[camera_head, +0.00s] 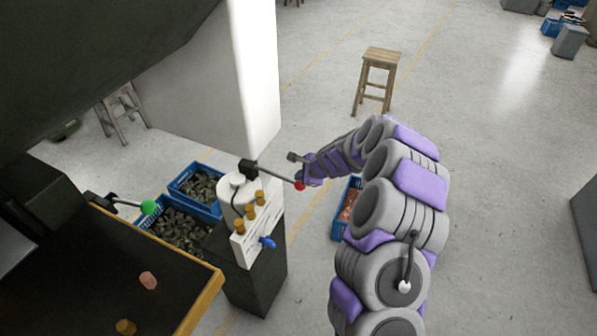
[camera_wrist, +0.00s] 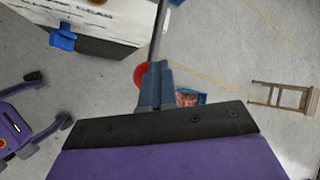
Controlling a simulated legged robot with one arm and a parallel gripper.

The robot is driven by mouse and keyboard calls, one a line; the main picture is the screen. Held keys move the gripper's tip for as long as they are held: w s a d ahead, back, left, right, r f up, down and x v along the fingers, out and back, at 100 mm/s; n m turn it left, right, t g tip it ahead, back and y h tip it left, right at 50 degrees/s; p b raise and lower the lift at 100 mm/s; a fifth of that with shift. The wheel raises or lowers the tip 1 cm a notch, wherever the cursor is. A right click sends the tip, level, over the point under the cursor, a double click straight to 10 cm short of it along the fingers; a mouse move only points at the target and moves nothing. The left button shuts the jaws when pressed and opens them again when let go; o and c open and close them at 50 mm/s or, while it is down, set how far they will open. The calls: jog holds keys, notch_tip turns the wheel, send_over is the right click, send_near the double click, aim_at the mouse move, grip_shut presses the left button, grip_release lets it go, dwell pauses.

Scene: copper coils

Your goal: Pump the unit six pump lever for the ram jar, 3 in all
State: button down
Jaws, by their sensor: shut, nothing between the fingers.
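A white panel (camera_head: 247,244) with brass knobs and a blue handle (camera_head: 268,242) sits on a dark pedestal (camera_head: 258,284). A green-knobbed lever (camera_head: 148,207) is at the left, by a dark tray (camera_head: 95,275). Blue crates stand behind. A wooden stool (camera_head: 375,80) stands on open floor.

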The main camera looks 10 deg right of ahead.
jog(key=shift+f+b, duration=0.35)
jog(key=shift+f, duration=0.3)
dwell(0.5)
jog(key=shift+s+d, duration=0.1)
dwell(0.4)
jog(key=shift+r+p, duration=1.4)
jog(key=shift+r, duration=0.15)
jog(key=shift+w+a+r+p, duration=0.15)
jog(key=shift+r+p, duration=0.5)
jog(key=shift+r, duration=0.05)
jog(key=shift+w+a+r+p, duration=0.1)
jog(key=shift+r+p, duration=0.5)
jog(key=shift+r, duration=0.05)
jog(key=shift+w+a+r+p, duration=0.15)
jog(key=shift+r+p, duration=0.5)
jog(key=shift+r, duration=0.05)
jog(key=r+p, duration=0.4)
jog(key=r, duration=0.1)
jog(key=shift+w+a, duration=0.2)
jog(key=shift+a, duration=0.05)
jog(key=shift+a, duration=0.15)
dwell(0.5)
